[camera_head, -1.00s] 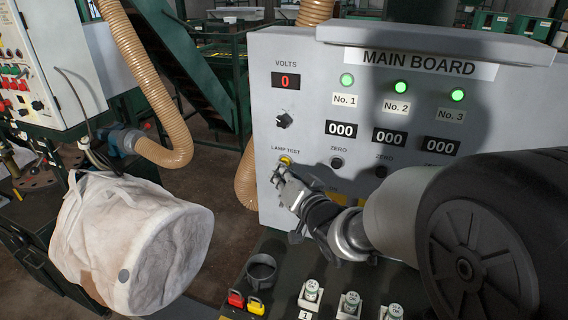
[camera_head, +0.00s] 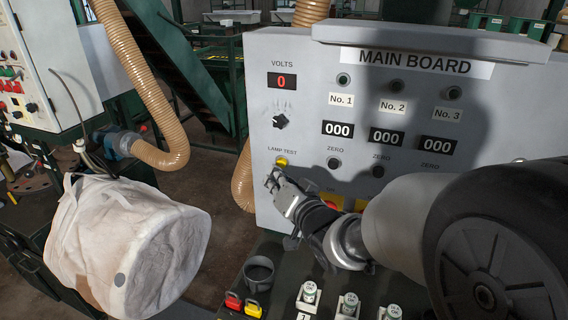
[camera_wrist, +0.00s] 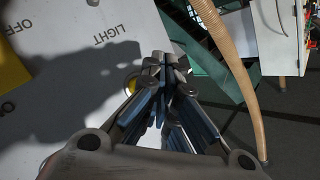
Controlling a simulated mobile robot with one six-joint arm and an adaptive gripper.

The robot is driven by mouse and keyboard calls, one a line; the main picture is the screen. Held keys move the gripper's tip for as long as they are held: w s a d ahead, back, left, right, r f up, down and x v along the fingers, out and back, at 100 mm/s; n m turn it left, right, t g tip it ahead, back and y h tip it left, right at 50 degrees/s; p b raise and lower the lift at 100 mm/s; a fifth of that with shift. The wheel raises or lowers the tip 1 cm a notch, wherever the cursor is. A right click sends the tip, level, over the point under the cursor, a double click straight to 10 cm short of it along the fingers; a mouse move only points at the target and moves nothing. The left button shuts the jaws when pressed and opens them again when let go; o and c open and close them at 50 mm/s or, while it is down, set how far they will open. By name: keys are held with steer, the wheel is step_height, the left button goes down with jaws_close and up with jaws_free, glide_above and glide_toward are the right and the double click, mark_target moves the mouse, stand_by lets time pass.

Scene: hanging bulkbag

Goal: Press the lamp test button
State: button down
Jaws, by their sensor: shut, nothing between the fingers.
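The lamp test button (camera_head: 281,161) is a small yellow button under the LAMP TEST label at the left of the grey main board (camera_head: 400,105). It also shows in the wrist view (camera_wrist: 131,82), partly hidden behind my fingers. My gripper (camera_head: 271,179) is shut and empty, its fingertips just below and slightly left of the button in the head view. A small gap seems to show between them; the depth is hard to tell. The fingers also fill the middle of the wrist view (camera_wrist: 164,60). The three lamps (camera_head: 396,86) at the top of the board are dark.
A rotary knob (camera_head: 280,121) sits above the button. A white bulk bag (camera_head: 125,245) and a ribbed hose (camera_head: 150,90) are at left.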

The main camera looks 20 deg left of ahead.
steer(key=s+b, duration=0.1)
steer(key=s, duration=0.4)
steer(key=shift+a+b, duration=0.2)
steer(key=shift+b, duration=0.15)
stand_by(0.7)
